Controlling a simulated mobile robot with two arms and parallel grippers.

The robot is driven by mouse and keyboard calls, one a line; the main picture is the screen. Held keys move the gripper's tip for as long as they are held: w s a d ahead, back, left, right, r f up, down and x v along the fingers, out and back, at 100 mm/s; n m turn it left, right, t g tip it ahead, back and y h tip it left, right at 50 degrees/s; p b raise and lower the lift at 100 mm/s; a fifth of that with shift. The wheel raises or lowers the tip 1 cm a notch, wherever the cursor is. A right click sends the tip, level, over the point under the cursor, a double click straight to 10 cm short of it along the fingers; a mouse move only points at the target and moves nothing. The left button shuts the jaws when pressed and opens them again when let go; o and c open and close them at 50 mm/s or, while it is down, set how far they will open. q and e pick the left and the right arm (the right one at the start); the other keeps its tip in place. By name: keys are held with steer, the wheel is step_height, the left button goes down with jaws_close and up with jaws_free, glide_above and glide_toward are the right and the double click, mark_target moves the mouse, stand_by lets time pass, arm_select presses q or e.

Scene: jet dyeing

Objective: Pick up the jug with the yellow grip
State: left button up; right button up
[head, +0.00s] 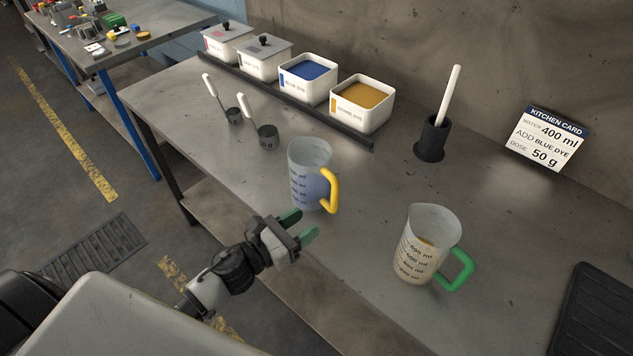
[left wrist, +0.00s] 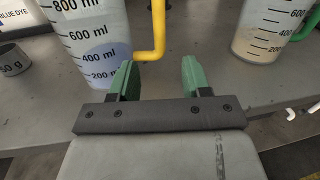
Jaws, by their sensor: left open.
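The jug with the yellow grip (head: 310,172) stands upright on the grey table and holds bluish liquid up to about the 400 ml mark. Its yellow grip (head: 330,190) is on its right side. In the left wrist view the jug (left wrist: 92,45) is at upper left, and the yellow grip (left wrist: 157,30) comes down ahead of the gap between my fingers. My left gripper (head: 299,226) is open and empty, in front of the jug; its green fingers (left wrist: 157,80) do not enclose the grip. My right gripper is not in view.
A second jug with a green handle (head: 425,245) stands to the right. Dye bins (head: 362,102), two measuring scoops (head: 267,137), a black holder with a white rod (head: 433,138) and a kitchen card (head: 547,138) are behind. A black mat (head: 597,310) lies at right.

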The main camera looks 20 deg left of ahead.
mark_target(331, 204)
arm_select(q)
steer(key=shift+w+d+m+h, duration=0.2)
steer(key=shift+d+m+h, duration=0.15)
steer(key=shift+m, duration=0.25)
steer(key=p+x, duration=0.2)
steer(key=x, duration=0.3)
steer(key=shift+w+f, duration=0.1)
steer(key=shift+w, duration=0.05)
steer(key=p+x, duration=0.1)
steer(key=x, duration=0.1)
steer(key=p+x, duration=0.1)
steer(key=x, duration=0.1)
steer(key=shift+w+a+r, duration=0.15)
steer(key=shift+w+r, duration=0.05)
steer(key=shift+w, duration=0.1)
steer(key=shift+w+d+f, duration=0.15)
steer(key=shift+w+d, duration=0.1)
steer(key=shift+w, duration=0.1)
steer(key=shift+s, duration=0.1)
steer(key=shift+c, duration=1.3)
jaws_close()
